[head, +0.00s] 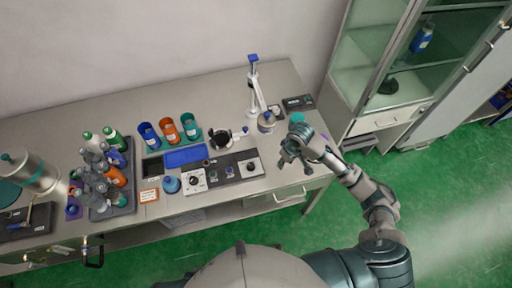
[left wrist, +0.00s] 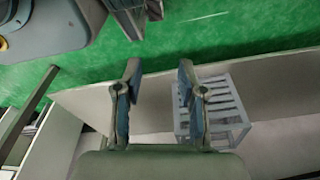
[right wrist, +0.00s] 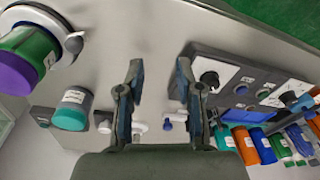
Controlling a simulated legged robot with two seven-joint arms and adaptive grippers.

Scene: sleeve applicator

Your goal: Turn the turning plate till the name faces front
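A round white plate with a side knob (right wrist: 73,43) is at the upper left of the right wrist view. A green bottle with a purple end (right wrist: 25,60) stands on it. A white label shows on the bottle's side, but its writing is too small to read. In the head view, my right gripper (head: 290,157) is over the table's right end and hides most of this spot. In the right wrist view, my right gripper (right wrist: 157,85) is open and empty, apart from the plate. My left gripper (left wrist: 157,85) is open and empty, away from the tabletop objects.
A teal-topped jar (right wrist: 73,110) stands near the plate. A white stand with a blue top (head: 255,90), a control panel (head: 235,170) and coloured cups (head: 168,132) stand further left. A glass cabinet (head: 385,80) is right of the table.

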